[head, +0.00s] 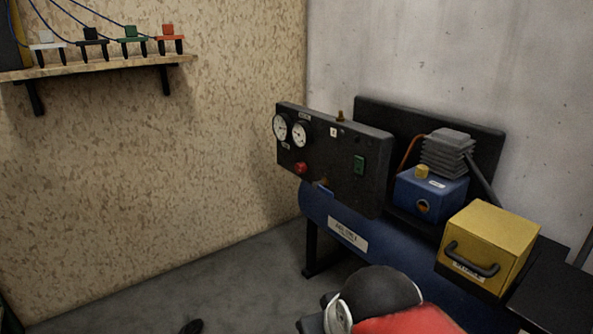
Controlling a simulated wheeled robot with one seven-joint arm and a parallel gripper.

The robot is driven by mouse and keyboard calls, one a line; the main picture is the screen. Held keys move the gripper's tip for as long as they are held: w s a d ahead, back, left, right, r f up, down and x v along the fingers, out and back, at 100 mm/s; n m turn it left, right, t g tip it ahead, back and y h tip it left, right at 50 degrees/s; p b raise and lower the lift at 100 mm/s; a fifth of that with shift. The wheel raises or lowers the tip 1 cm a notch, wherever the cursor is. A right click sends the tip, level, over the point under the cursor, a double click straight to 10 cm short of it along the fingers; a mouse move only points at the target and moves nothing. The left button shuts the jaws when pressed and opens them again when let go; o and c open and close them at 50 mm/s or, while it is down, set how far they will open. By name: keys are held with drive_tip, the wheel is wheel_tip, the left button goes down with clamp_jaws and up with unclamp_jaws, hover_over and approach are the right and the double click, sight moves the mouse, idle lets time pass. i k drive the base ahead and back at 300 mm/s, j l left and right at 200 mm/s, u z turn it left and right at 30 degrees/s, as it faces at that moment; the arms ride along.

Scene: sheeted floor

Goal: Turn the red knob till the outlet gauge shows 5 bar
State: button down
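The red knob (301,168) sits low on the left part of a black control panel (343,180), below two round white-faced gauges. The left gauge (280,127) and the right gauge (300,133) have small labels that I cannot read, so I cannot tell which is the outlet gauge. Their needles are too small to read. Nothing touches the knob. Parts of my arm, black, red and silver, show at the bottom edge, in front of the compressor. My gripper is not recognisable in the head view.
The panel stands over a blue tank (391,256) with a labelled front. A blue motor (430,195) and a yellow box (489,243) are further right. A wall shelf (105,67) holds several coloured clamps. Grey floor lies left, mostly clear.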

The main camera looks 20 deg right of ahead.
sight(300, 168)
drive_tip(key=i+j+z, duration=0.25)
drive_tip(key=i, duration=0.15)
drive_tip(key=i+j+z, duration=0.3)
drive_tip(key=i+l, duration=0.05)
drive_tip(key=i, duration=0.05)
